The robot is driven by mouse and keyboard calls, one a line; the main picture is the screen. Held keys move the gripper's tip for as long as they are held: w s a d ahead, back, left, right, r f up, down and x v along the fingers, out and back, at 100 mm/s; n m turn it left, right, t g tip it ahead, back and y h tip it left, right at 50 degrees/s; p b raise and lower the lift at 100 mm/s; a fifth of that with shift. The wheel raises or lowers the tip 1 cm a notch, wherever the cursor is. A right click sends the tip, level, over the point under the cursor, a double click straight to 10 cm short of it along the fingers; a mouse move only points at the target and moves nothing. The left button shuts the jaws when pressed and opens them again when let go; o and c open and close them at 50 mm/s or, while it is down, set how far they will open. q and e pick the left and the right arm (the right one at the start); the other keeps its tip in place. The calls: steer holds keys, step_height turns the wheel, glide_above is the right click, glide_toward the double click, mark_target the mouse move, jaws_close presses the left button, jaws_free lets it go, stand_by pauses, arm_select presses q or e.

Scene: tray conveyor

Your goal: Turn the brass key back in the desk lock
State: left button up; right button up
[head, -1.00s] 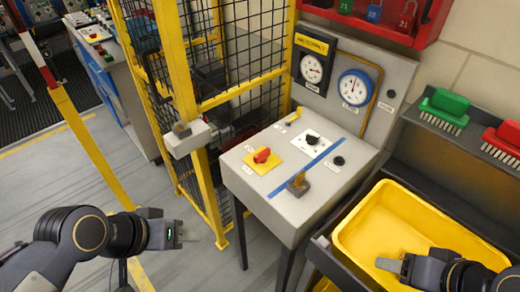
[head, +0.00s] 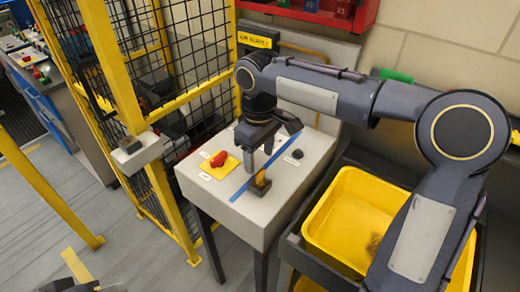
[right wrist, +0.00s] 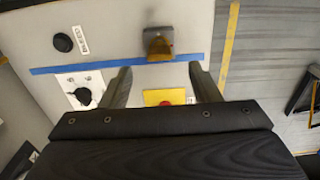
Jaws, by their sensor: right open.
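The brass key (head: 261,180) stands in a small grey lock block on the grey desk (head: 232,208), just in front of the blue line. In the right wrist view the key (right wrist: 160,46) shows beyond my fingertips, below the lock block (right wrist: 160,33), and lies between the lines of the two fingers. My right gripper (head: 258,160) is over the desk, pointing down behind the key; its fingers (right wrist: 160,72) are open and hold nothing. Dark parts at the lower left edge seem to be my left gripper (head: 82,285), mostly cut off.
A red knob on a yellow plate (head: 232,166) and a black knob (head: 297,154) flank the blue line. A yellow fence post (head: 115,80) stands at left. A yellow crate (head: 335,215) is at right, partly behind my arm.

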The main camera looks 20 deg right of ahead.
mark_target(260, 171)
step_height(260, 171, down, 6)
steer(key=shift+f, duration=0.1)
stand_by(0.4)
